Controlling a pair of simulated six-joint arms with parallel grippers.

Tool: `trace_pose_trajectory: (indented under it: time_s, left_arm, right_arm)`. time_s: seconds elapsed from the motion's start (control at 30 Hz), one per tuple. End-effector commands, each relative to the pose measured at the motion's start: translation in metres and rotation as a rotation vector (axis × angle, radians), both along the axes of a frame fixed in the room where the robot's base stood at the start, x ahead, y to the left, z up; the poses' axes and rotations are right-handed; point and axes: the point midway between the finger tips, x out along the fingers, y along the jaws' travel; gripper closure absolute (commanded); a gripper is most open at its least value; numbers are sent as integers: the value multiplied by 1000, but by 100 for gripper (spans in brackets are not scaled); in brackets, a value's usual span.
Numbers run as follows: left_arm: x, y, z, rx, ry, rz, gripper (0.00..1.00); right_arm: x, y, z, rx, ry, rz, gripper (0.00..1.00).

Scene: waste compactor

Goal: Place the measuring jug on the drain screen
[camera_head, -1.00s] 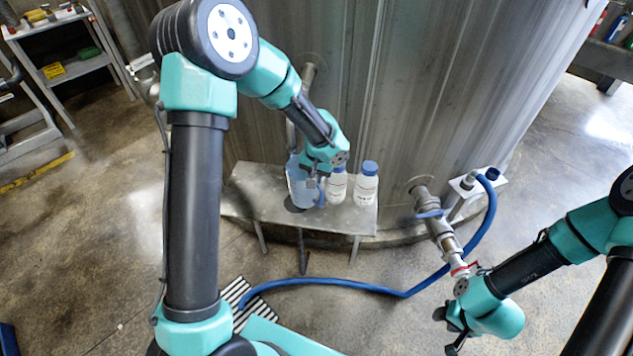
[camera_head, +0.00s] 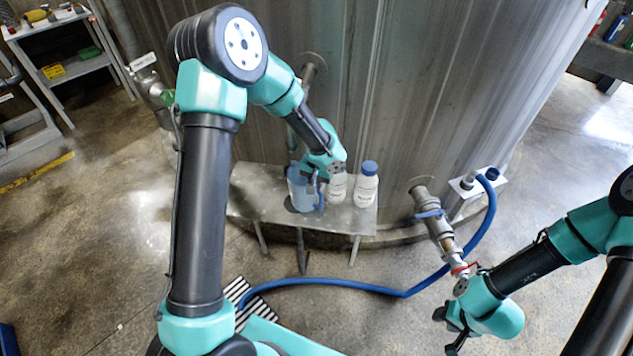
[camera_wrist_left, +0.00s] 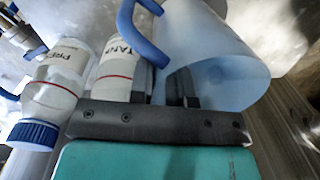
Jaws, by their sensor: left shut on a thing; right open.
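The measuring jug (camera_head: 300,190) is translucent pale blue with a darker blue handle. It appears upright at the left part of the metal shelf (camera_head: 260,205), against the big steel tank. My left gripper (camera_head: 316,184) is shut on the jug at its handle side; in the left wrist view the handle (camera_wrist_left: 145,45) runs down to the fingers (camera_wrist_left: 164,86) and the jug body (camera_wrist_left: 215,60) is beside them. A dark round patch shows at the jug's base; I cannot tell whether it is the drain screen. My right gripper (camera_head: 455,332) is open and empty at lower right.
Two white blue-capped bottles (camera_head: 366,186) stand close right of the jug. A valve pipe (camera_head: 438,228) and a blue hose (camera_head: 340,284) lie right of and before the shelf. A striped black-and-white patch (camera_head: 237,292) is on the floor. The shelf's front left is bare.

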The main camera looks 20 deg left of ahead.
Motion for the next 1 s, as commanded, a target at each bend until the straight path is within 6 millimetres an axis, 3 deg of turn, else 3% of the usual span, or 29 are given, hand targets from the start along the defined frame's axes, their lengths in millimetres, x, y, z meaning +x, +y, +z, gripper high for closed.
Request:
trace_pose_trajectory:
  time_s: [0.17, 0.2, 0.47, 0.77, 1.0]
  left_arm:
    - [0, 0, -3, 0, 0, 1, 100]
    - [0, 0, -3, 0, -1, 1, 80]
    - [0, 0, -3, 0, 0, 0, 56]
    - [0, 0, -1, 0, -1, 0, 56]
    - [1, -1, 23, 0, -4, 1, 56]
  right_arm:
    - [0, 0, 0, 0, 0, 0, 57]
    - [0, 0, 0, 0, 0, 0, 57]
    - [0, 0, 0, 0, 0, 0, 57]
    - [0, 0, 0, 0, 0, 0, 57]
    - [0, 0, 0, 0, 0, 0, 57]
